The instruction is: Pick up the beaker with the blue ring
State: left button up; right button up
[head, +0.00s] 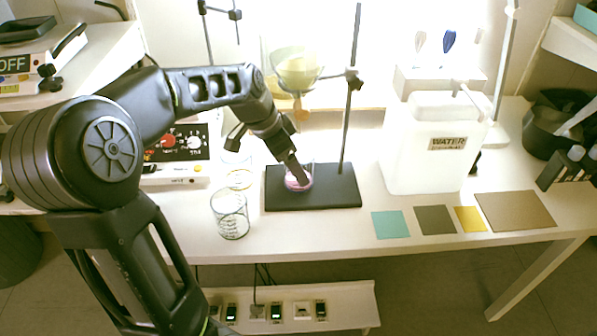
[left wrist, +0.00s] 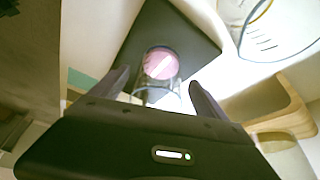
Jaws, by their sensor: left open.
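A larger clear beaker with markings (head: 230,216) stands left of the base. Behind it is another glass with a yellowish ring (head: 239,179). My right gripper is not in view.
A stand rod (head: 350,105) rises close right of my gripper, beside a glass funnel (head: 298,70). A WATER container (head: 430,150) stands to the right. Coloured squares (head: 435,220) lie at the front right. A control box (head: 178,150) is at left.

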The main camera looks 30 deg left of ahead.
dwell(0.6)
pick_arm(q)
jog(key=c, duration=1.6)
jog(key=shift+r, duration=0.15)
jog(key=shift+r, duration=0.55)
jog(key=s+d+r, duration=0.2)
jog(key=s+d, duration=0.9)
jog(key=s, duration=0.3)
jog(key=shift+s, duration=0.15)
